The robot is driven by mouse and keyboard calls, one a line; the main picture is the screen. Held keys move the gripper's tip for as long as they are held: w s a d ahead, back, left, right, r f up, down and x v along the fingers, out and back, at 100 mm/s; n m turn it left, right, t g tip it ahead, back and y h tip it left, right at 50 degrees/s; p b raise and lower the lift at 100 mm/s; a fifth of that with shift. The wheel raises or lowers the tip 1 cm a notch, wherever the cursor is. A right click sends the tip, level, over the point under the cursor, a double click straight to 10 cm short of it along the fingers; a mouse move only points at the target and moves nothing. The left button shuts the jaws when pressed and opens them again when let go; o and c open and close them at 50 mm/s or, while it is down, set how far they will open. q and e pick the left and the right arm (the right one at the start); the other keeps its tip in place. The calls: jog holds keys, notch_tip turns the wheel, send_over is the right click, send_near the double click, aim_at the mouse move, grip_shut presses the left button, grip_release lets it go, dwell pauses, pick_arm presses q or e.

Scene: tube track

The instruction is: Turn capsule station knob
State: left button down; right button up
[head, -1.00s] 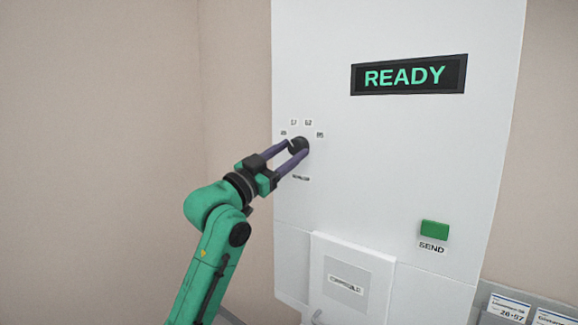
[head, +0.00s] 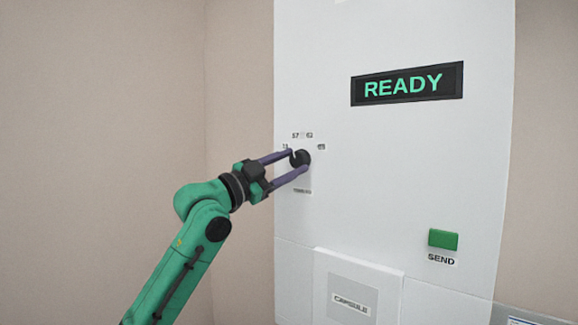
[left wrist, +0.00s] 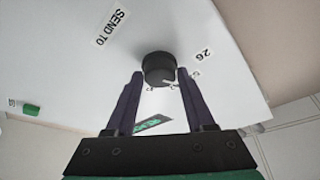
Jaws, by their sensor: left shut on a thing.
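The capsule station (head: 400,160) is a white wall cabinet. Its black round knob (head: 301,159) is on the left of the front face, with small number labels around its upper side. In the left wrist view the knob (left wrist: 157,68) sits between my two dark fingers, with a pale pointer mark near the right finger. My left gripper (head: 297,161) is shut on the knob. The fingers hide part of the knob and the scale. My right gripper is not in view.
A lit "READY" display (head: 406,84) is at the upper right of the station. A green SEND button (head: 443,239) is at the lower right. A capsule hatch panel (head: 350,285) is below the knob. Free space is left of the station.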

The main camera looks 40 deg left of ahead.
pick_arm(q)
jog(key=c, duration=0.5)
grip_release()
jog(key=shift+o, duration=1.2)
jog(key=shift+w, duration=0.1)
jog(key=b+v, duration=0.8)
jog(key=v, duration=0.6)
jog(key=shift+s, duration=0.3)
